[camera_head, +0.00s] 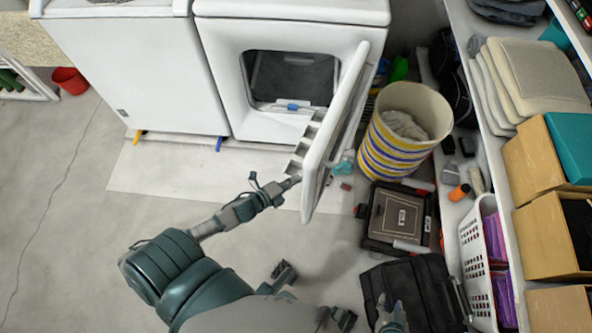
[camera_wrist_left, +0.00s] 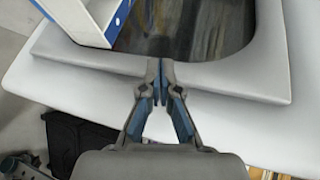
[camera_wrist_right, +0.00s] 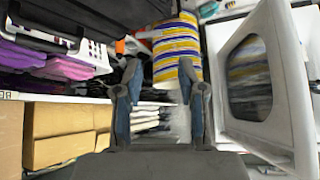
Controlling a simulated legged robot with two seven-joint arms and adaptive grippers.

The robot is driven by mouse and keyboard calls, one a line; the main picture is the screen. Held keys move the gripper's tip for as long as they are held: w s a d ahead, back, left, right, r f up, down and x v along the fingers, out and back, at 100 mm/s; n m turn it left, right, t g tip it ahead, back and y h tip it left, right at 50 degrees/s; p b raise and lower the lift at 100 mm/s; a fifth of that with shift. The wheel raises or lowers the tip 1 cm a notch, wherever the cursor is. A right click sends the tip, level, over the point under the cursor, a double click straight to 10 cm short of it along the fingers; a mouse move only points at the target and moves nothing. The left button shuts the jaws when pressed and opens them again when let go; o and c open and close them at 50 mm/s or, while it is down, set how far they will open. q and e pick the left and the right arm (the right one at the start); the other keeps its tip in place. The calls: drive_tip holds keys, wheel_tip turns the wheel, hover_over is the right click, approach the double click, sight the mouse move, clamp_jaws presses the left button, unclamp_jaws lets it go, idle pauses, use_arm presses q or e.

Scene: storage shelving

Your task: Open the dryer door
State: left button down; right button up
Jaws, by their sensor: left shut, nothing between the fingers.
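The white dryer (camera_head: 262,125) stands at the back with its door (camera_head: 327,135) swung wide open to the right, so the dark drum opening (camera_head: 290,78) shows. My left gripper (camera_head: 294,181) is shut and empty at the inner side of the door, near its free edge. In the left wrist view its closed fingertips (camera_wrist_left: 160,66) are against or just over the door's pale inner rim; contact is unclear. My right gripper (camera_head: 386,312) is low at the front; in the right wrist view its fingers (camera_wrist_right: 160,75) are spread with nothing between them. The door's window (camera_wrist_right: 250,78) shows there too.
A striped basket (camera_head: 385,147) with cloth stands right of the door. Shelves with boxes (camera_head: 545,160) line the right side. A second white machine (camera_head: 135,70) stands left of the dryer. Floor at left is clear.

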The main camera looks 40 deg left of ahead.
use_arm(q)
drive_tip(key=s+a+r+m+g+h, duration=0.2)
drive_tip(key=a+r+m+g+h, duration=0.4)
drive_tip(key=m, duration=0.9)
drive_tip(key=s+a+r+m+g+h, duration=0.35)
drive_tip(key=a+r+m+h, duration=0.35)
drive_tip(key=m, duration=0.8)
drive_tip(key=x, duration=1.5)
drive_tip(key=shift+d+h+p, duration=0.2)
drive_tip(key=shift+h+p, duration=0.1)
drive_tip(key=shift+h, duration=0.1)
use_arm(e)
drive_tip(key=w+a+r+t+y, duration=0.1)
drive_tip(key=w+a+r+t, duration=0.1)
drive_tip(key=w+r+t, duration=0.3)
wheel_tip(320, 180, up, 4)
drive_tip(key=shift+w+a+f, duration=0.15)
drive_tip(key=shift+w+a, duration=0.15)
drive_tip(key=shift+w, duration=0.55)
